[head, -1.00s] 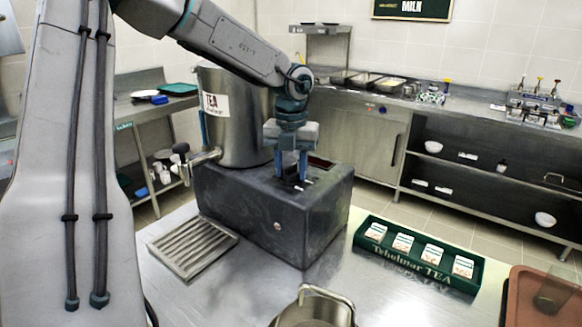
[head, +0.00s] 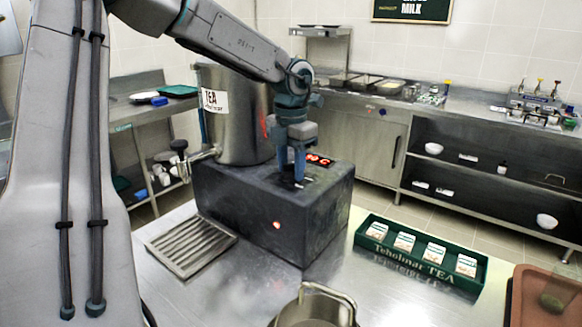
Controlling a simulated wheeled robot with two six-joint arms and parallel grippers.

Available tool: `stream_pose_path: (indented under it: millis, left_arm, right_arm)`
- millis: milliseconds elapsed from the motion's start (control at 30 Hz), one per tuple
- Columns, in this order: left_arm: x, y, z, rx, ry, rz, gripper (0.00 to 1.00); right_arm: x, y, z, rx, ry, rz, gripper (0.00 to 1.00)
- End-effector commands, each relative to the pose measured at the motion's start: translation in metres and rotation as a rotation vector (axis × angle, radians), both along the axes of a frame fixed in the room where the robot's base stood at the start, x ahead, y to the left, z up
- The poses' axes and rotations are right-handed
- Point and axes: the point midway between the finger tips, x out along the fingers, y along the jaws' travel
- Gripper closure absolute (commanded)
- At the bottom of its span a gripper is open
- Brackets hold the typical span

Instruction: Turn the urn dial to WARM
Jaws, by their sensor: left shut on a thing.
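The tea urn (head: 240,125) is a tall steel cylinder with a TEA label. It stands on a dark box-shaped base (head: 245,212). My left gripper (head: 298,181) points down at the top of the base, to the right of the cylinder. Its fingers are shut on the dial, which is mostly hidden behind them, so its setting cannot be read. A red lit display (head: 320,160) shows just behind the fingers; its digits are partly covered. A small red light (head: 277,225) glows on the front of the base. My right gripper is not in view.
A tap (head: 195,160) sticks out left of the urn above a slatted drip tray (head: 190,245). A green tea box (head: 420,255) with several packets is at right, near a brown tray (head: 545,297). A steel pot (head: 313,312) stands at the front.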

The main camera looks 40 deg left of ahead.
Motion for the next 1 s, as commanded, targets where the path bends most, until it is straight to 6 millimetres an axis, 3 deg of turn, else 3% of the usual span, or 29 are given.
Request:
stream_pose_path:
  millis: [500, 1000]
  left_arm:
    - [0.0003, 0.0002, 0.0008, 0.001, -0.001, -0.381, 0.85]
    - [0.0005, 0.0004, 0.0008, 0.001, -0.001, -0.479, 0.85]
  right_arm:
    - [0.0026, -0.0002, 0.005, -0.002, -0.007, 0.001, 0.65]
    - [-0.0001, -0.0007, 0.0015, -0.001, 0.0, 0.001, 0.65]
